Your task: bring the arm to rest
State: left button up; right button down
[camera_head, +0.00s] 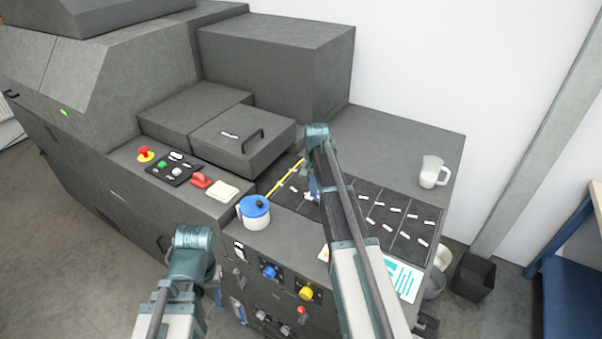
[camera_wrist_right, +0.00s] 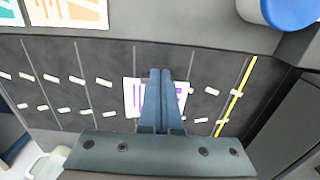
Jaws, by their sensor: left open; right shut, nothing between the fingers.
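My right arm reaches over the dark lined bed of the machine. Its gripper (camera_head: 311,190) is partly hidden by the arm in the head view. In the right wrist view the gripper (camera_wrist_right: 160,76) has its two fingers together with nothing between them. They point at a white card with purple print (camera_wrist_right: 133,98) lying on the dark bed (camera_wrist_right: 95,70), partly covering it. I cannot tell whether they touch it. My left arm is folded low at the left, in front of the machine. Its gripper (camera_head: 216,291) is open, empty and mostly hidden behind the wrist.
A blue-lidded pot (camera_head: 254,213) stands on the ledge left of my right arm. A white mug (camera_head: 432,172) stands at the back right. A yellow strip (camera_head: 285,177) edges the bed. Printed sheets (camera_head: 402,278) lie at its front. A dark bin (camera_head: 473,277) stands on the floor.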

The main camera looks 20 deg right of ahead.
jog(key=s+a+f+n+b, duration=0.1)
jog(key=s+a+n, duration=0.1)
jog(key=a, duration=0.3)
jog(key=s+a+f+n+b, duration=0.2)
jog(key=s+a, duration=0.3)
jog(key=s+a+f+n+b, duration=0.2)
jog(key=s+a, duration=0.1)
jog(key=a, duration=0.3)
jog(key=shift+s+h, duration=0.3)
jog(key=s+a+f+n+b, duration=0.4)
jog(key=s+a+n, duration=0.4)
jog(key=s+a, duration=0.3)
jog(key=s, duration=0.4)
jog(key=shift+s+a+f+h, duration=0.2)
jog(key=shift+s+h, duration=0.1)
jog(key=shift+s, duration=0.1)
